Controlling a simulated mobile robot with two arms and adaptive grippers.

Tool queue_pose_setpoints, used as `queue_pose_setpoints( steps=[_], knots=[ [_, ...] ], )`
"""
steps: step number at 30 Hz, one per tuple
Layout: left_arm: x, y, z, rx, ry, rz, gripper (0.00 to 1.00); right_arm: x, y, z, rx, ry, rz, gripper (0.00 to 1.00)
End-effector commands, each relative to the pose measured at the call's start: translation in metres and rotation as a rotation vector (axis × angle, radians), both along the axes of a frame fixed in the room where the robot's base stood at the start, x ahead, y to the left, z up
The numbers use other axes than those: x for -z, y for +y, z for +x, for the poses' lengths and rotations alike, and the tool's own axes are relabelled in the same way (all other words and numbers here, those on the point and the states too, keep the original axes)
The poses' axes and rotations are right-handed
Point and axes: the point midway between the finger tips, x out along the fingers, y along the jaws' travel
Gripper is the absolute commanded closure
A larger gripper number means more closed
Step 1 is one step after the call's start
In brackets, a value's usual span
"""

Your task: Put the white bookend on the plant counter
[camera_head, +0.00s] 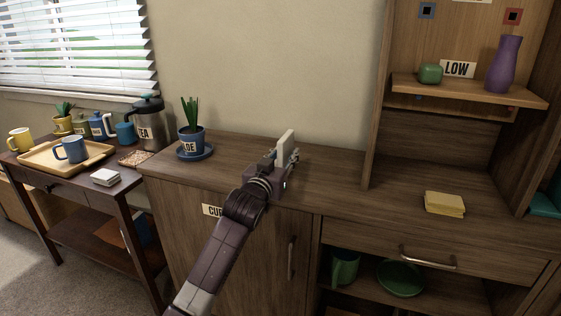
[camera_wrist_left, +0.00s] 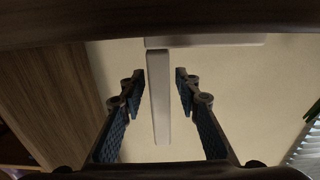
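The white bookend (camera_head: 285,147) stands upright on the wooden plant counter (camera_head: 335,170), towards its back edge. In the left wrist view the bookend's upright plate (camera_wrist_left: 158,95) and its flat base (camera_wrist_left: 205,41) show, with the base at the counter surface. My left gripper (camera_head: 281,158) is at the bookend. In the wrist view its fingers (camera_wrist_left: 158,92) are on either side of the upright plate, with a visible gap on each side. The gripper partly hides the bookend's lower part in the head view. My right gripper is not in view.
A potted plant (camera_head: 190,130) on a blue saucer (camera_head: 194,153) stands left of the gripper. A yellow pad stack (camera_head: 444,203) lies to the right, below a shelf (camera_head: 470,91) with a purple vase (camera_head: 504,64). The counter between gripper and pad stack is clear.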

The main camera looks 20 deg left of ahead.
Motion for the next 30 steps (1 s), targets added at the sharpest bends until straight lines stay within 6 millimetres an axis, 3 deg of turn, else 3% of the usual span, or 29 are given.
queue_pose_setpoints(
  steps=[7,18,24,30],
  knots=[
    [0.000,0.002,-0.034,-0.001,0.002,0.000,0.70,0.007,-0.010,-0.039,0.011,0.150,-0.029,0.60],
    [0.001,0.004,-0.101,-0.001,0.003,0.000,0.70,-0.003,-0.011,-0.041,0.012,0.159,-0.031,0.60],
    [0.001,0.004,-0.116,-0.001,0.002,0.000,0.70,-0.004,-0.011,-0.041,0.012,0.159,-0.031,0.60],
    [0.001,0.004,-0.118,-0.001,0.002,0.000,0.70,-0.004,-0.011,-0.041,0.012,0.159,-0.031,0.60]
  ],
)
